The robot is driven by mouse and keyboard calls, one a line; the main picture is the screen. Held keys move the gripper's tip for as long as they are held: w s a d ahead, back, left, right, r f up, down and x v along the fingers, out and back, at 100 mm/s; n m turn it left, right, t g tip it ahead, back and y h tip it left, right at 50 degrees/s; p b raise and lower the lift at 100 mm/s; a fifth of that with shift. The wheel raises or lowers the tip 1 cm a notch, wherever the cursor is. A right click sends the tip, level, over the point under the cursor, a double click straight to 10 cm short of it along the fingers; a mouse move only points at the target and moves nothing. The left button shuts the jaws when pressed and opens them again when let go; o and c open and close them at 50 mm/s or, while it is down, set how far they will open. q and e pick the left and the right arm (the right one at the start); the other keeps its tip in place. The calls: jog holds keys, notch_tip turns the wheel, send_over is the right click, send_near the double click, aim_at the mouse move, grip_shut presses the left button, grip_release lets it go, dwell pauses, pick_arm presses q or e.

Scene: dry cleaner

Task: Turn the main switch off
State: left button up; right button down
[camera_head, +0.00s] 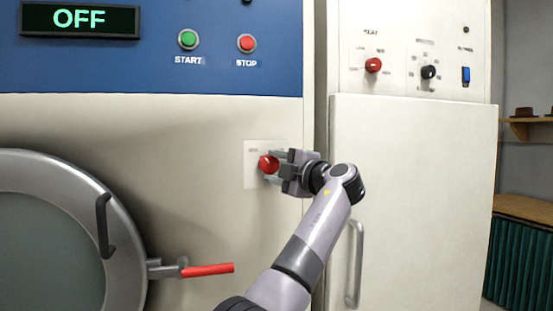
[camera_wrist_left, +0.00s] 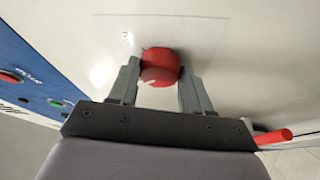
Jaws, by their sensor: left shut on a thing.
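The main switch is a red round knob (camera_head: 267,164) on a pale plate (camera_head: 250,178) on the front of the large machine. My left gripper (camera_head: 277,164) is at the knob, with its fingers on either side of it. The gripper is shut on the knob. The display (camera_head: 79,19) at the top left reads OFF in green. The plate's lettering is too small to read. My right gripper is not in view.
Green START (camera_head: 188,39) and red STOP (camera_head: 246,43) buttons are above on the blue panel. A red-handled lever (camera_head: 207,270) and the round door (camera_head: 125,235) are lower left. A pale cabinet (camera_head: 430,200) with a vertical handle (camera_head: 355,265) stands right.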

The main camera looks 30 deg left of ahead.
pick_arm(q)
jog(key=shift+r+n+h+p, duration=0.15)
jog(key=shift+n+h+p, duration=0.15)
jog(key=shift+n+p, duration=0.45)
jog(key=shift+n, duration=0.25)
jog(key=o, duration=0.9)
jog(key=shift+o, duration=0.8)
jog(key=b+v, duration=0.1)
jog(key=v, duration=0.6)
jog(key=shift+b, duration=0.3)
